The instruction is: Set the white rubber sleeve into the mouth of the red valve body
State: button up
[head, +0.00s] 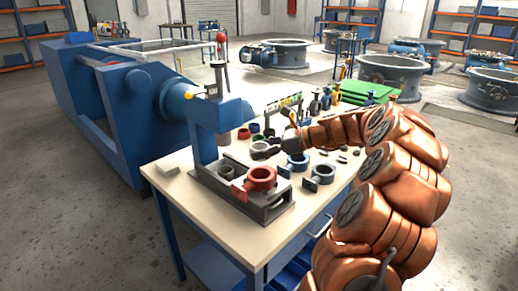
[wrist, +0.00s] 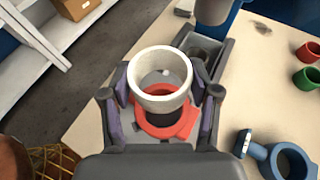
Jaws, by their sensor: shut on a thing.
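The white rubber sleeve (wrist: 160,102) is a short, wide ring in the wrist view. My gripper (wrist: 160,82) is shut on it, with one finger at its left side and one at its right. The red valve body (wrist: 172,131) shows below and partly behind the sleeve, and the sleeve hides part of its mouth. The sleeve appears held above the body, but the gap is hard to judge. In the head view the red valve body (head: 262,179) sits on the grey base of the blue press, with my gripper (head: 262,150) behind it. I cannot pick out the sleeve there.
The blue press column (head: 203,130) rises at the left of the bench (head: 172,185). Red and green rings (head: 243,133) stand farther back. The bench front corner is clear.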

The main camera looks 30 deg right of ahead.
jog(key=shift+f+b, duration=1.95)
jog(key=shift+f, duration=0.7)
jog(key=shift+s+d+f+p, duration=0.1)
jog(key=shift+d+f+p, duration=0.1)
jog(key=shift+p, duration=0.3)
jog(key=shift+p, duration=1.15)
jog(key=shift+a+f, duration=0.1)
jog(key=shift+f, duration=0.6)
dwell(0.8)
jog(key=o, duration=1.2)
jog(key=shift+c, duration=0.2)
jog(key=shift+o, duration=0.2)
jog(key=shift+r, duration=0.1)
